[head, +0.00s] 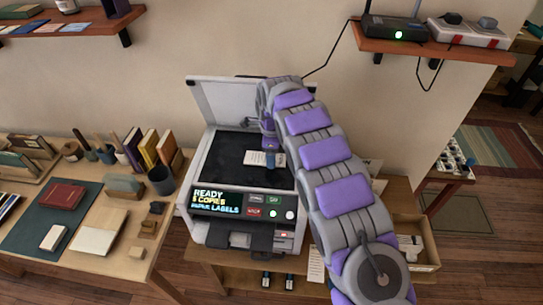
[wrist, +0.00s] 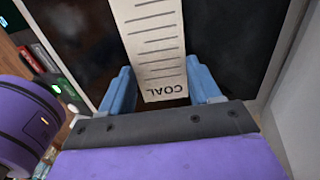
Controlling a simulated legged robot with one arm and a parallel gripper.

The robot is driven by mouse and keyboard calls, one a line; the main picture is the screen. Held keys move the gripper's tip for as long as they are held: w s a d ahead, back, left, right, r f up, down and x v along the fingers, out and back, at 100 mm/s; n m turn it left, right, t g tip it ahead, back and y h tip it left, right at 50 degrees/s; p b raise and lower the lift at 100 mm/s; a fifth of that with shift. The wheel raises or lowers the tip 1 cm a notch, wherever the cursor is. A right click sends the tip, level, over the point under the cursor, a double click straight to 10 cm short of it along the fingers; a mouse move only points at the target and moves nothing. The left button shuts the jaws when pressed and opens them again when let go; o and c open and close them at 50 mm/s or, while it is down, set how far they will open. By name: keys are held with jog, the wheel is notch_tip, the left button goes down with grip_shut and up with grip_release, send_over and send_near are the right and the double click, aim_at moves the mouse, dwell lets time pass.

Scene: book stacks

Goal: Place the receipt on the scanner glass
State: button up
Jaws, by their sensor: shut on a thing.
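The receipt (wrist: 155,45) is a white paper strip with printed lines and the word COAL at its near end. My gripper (wrist: 158,78) is shut on it, with one blue finger at each side of the strip. In the head view, the receipt (head: 254,157) and my gripper (head: 270,158) are over the right part of the dark scanner glass (head: 228,155). The scanner lid (head: 222,101) stands open behind. I cannot tell whether the receipt touches the glass. In the wrist view the dark glass (wrist: 235,30) fills the area beyond the fingers.
The scanner's front panel (head: 243,204) reads READY. A desk on the left holds a red book (head: 62,196), a dark cup (head: 161,180) and several upright books. A shelf (head: 430,48) with a router (head: 394,28) hangs at upper right. An open box (head: 415,245) sits right of my arm.

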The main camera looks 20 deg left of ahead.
jog(key=shift+f, duration=0.2)
jog(key=o, duration=1.1)
notch_tip(320, 180, up, 12)
jog(key=shift+r+p, duration=0.1)
jog(key=shift+p, duration=1.1)
